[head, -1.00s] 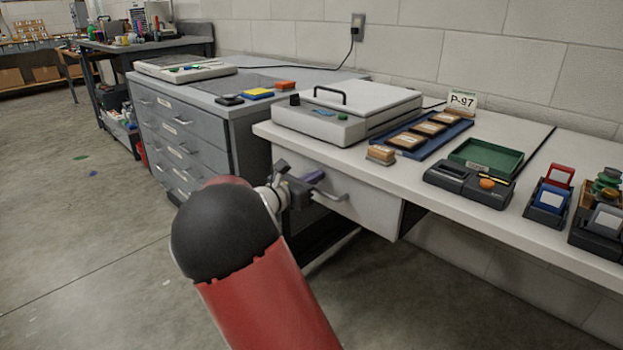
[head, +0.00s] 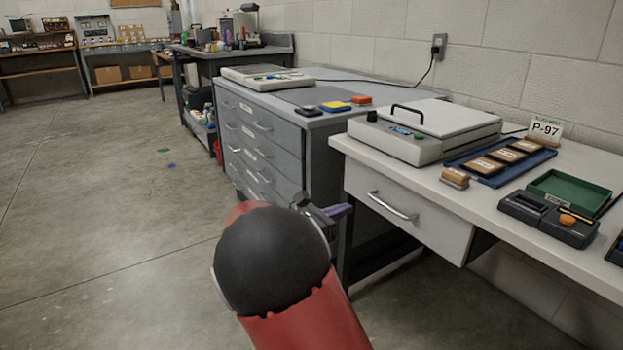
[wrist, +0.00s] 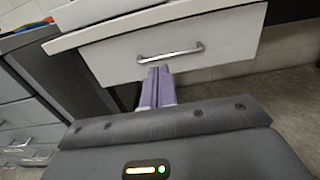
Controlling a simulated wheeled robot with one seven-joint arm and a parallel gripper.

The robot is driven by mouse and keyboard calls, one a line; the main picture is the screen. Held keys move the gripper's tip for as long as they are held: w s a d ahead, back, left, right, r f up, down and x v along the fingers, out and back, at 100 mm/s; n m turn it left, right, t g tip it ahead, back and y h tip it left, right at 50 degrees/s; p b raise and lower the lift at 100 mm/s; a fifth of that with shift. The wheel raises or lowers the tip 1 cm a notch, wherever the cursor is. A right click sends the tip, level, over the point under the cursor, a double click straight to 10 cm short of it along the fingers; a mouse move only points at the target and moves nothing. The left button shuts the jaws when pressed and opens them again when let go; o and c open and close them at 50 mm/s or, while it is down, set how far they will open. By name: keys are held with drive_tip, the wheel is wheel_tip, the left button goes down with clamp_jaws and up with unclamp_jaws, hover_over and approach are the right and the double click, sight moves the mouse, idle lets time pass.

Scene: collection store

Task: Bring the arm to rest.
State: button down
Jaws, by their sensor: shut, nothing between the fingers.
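My gripper shows in the wrist view (wrist: 157,72), with its two purple fingers together and nothing between them. In that view the fingertips point toward the white drawer front (wrist: 165,50), just below its metal handle, and I cannot tell the exact gap. In the head view my gripper (head: 342,210) is mostly hidden behind my red and black arm. It is in front of the white desk's drawer (head: 405,212), below and left of the handle. The drawer looks shut.
The white desk (head: 455,195) carries a lidded grey device (head: 420,130), a blue tray (head: 490,165), a green tray (head: 570,190) and a small stamp block (head: 455,178). A grey drawer cabinet (head: 265,150) stands left of it. The floor (head: 110,220) at left is open.

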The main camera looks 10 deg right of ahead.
drive_tip(key=s+d+f+m+g+y, duration=0.1)
drive_tip(key=s+d+m+g+y, duration=0.1)
drive_tip(key=s+m+y, duration=0.45)
drive_tip(key=s+d+f+m+g+y, duration=0.2)
drive_tip(key=s+d+m+g, duration=0.15)
drive_tip(key=s, duration=0.65)
drive_tip(key=s+a+r+m+t+y, duration=0.1)
drive_tip(key=s+a+m+t+y, duration=0.4)
drive_tip(key=s+a+m+y, duration=0.3)
drive_tip(key=s+a+m, duration=0.4)
drive_tip(key=s, duration=0.2)
drive_tip(key=shift+s+a+r, duration=0.15)
drive_tip(key=shift+r, duration=0.2)
drive_tip(key=shift+y, duration=0.25)
